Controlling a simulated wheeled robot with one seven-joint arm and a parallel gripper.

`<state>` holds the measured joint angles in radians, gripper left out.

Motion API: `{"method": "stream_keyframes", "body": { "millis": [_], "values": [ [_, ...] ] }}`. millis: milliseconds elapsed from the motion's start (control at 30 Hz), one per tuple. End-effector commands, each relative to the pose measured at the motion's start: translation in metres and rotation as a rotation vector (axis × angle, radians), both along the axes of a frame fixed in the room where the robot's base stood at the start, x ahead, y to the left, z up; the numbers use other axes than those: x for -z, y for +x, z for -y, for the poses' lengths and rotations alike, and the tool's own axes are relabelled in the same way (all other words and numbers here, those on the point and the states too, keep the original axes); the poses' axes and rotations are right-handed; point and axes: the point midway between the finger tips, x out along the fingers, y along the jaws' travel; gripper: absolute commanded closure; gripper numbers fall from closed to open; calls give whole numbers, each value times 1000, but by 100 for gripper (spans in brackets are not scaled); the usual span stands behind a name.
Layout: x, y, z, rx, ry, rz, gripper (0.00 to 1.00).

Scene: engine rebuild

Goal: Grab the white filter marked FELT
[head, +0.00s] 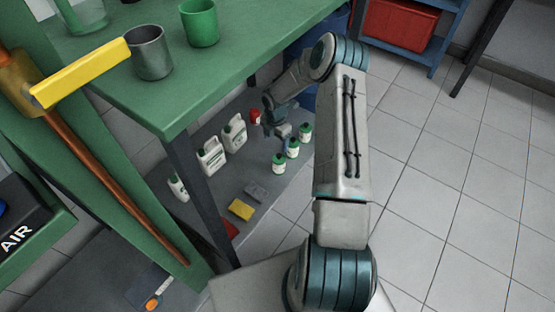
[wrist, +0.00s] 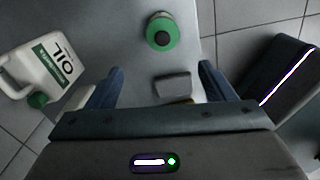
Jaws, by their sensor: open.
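I cannot make out a white filter marked FELT in either view. My gripper (head: 282,131) is low at the shelf under the green bench. In the wrist view its two blue fingers (wrist: 160,72) are apart, with nothing held between them. A small grey block (wrist: 172,85) lies on the shelf below the gap between the fingers. A round item with a green top and dark centre (wrist: 160,32) stands beyond the fingertips. In the head view several small white containers with green tops (head: 278,163) stand by the gripper; their markings are unreadable.
White jugs (head: 211,157) line the grey lower shelf (head: 225,184), with a yellow block (head: 240,210) in front. The green bench top (head: 245,62) is overhead. Open tiled floor (head: 465,200) lies right.

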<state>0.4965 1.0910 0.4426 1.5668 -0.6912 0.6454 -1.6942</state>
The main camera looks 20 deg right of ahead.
Motion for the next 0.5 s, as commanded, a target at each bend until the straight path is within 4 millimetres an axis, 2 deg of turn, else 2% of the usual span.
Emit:
{"method": "stream_keyframes", "body": {
  "millis": [300,500],
  "values": [
    [59,-2,9,0,5,-2,24],
    [85,-1,9,1,4,0,24]
  ]
}}
